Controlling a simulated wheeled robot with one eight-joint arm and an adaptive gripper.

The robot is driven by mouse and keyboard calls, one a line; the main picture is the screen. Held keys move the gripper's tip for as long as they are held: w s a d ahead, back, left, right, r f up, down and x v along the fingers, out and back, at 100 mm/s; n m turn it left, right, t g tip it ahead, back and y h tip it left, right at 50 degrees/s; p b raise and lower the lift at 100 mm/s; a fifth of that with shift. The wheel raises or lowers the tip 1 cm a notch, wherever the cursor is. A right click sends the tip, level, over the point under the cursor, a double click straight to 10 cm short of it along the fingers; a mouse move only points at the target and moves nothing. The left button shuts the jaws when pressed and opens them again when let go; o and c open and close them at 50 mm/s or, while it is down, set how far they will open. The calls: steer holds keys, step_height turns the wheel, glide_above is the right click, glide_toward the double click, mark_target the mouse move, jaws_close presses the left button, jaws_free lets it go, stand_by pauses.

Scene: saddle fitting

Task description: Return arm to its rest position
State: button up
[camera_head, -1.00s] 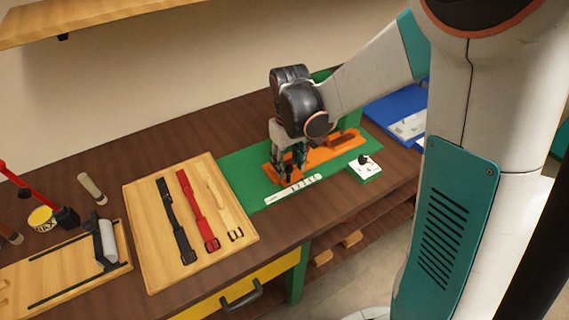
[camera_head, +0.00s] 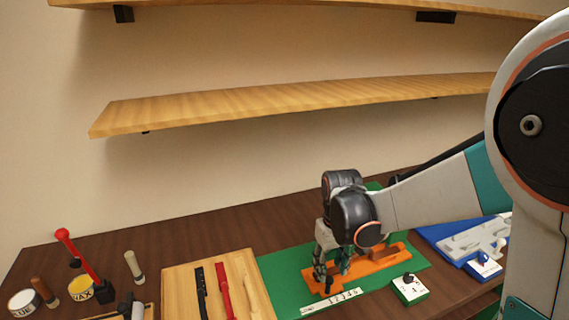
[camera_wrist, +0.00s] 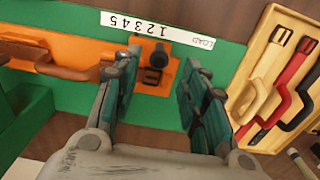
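My gripper (camera_head: 332,272) is low over the orange fixture (camera_head: 378,262) on the green mat (camera_head: 290,267), with my arm reaching in from the right. In the wrist view my gripper (camera_wrist: 160,85) has its two teal fingers spread apart, with nothing held between them. Beyond the fingertips, the orange fixture (camera_wrist: 172,72) carries a black knob (camera_wrist: 158,56) and a dark buckle-like piece (camera_wrist: 152,76). I cannot tell whether the fingers touch the fixture.
A white numbered strip (camera_head: 331,303) lies at the mat's front. A small white-topped box (camera_head: 410,289) is to the right, a blue tray (camera_head: 440,234) beyond. A wooden board (camera_head: 178,290) with straps lies left. A shelf (camera_head: 300,98) hangs above the bench.

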steer(key=s+d+r+m+t, duration=0.3)
steer(key=s+r+t, duration=0.4)
steer(key=s+r, duration=0.7)
steer(key=shift+s+d, duration=0.5)
steer(key=shift+s, duration=0.75)
